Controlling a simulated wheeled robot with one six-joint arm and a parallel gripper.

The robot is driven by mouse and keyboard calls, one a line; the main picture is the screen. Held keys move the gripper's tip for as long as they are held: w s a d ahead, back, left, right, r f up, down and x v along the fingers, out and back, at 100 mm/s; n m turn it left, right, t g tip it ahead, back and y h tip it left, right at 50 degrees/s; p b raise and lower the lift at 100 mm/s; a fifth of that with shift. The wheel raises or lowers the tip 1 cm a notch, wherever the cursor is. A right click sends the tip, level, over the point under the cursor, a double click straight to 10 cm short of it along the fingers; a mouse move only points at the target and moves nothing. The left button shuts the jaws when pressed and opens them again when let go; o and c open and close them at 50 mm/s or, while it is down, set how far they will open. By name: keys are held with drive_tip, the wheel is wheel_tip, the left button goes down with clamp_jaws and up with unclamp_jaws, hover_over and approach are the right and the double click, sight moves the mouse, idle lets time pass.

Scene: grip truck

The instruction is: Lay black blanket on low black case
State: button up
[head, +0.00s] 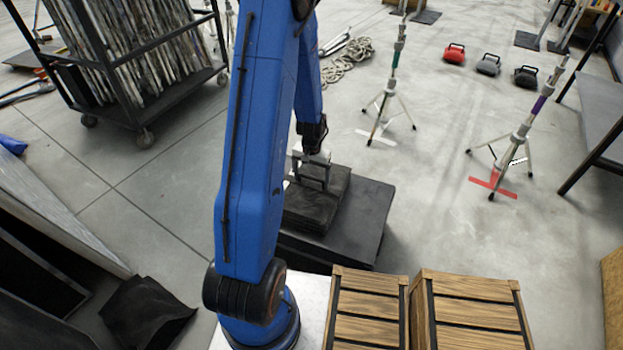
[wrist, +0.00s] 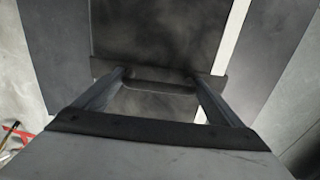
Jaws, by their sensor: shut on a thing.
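The black blanket (head: 312,210) is a flat, folded dark pad. It shows below my gripper (head: 310,181), over the left part of the low black case (head: 369,216). I cannot tell whether its underside touches the case. In the wrist view my gripper (wrist: 158,87) is shut on the blanket (wrist: 158,35), whose surface spreads beyond the fingers. Dark grey case surface (wrist: 272,55) shows to the side, past a pale strip. The blanket's left side is partly hidden behind my blue arm in the head view.
Two wooden crates (head: 368,306) (head: 470,310) stand in front of the case. A dark crumpled cloth (head: 147,315) lies at lower left. A panel cart (head: 135,60) stands at back left. Light stands (head: 388,105) (head: 515,145) stand right, with open floor between.

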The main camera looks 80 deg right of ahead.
drive_tip(key=o, duration=1.9)
drive_tip(key=shift+f, duration=0.1)
drive_tip(key=shift+c, duration=0.2)
wheel_tip(320, 180, up, 12)
drive_tip(key=shift+r, duration=0.2)
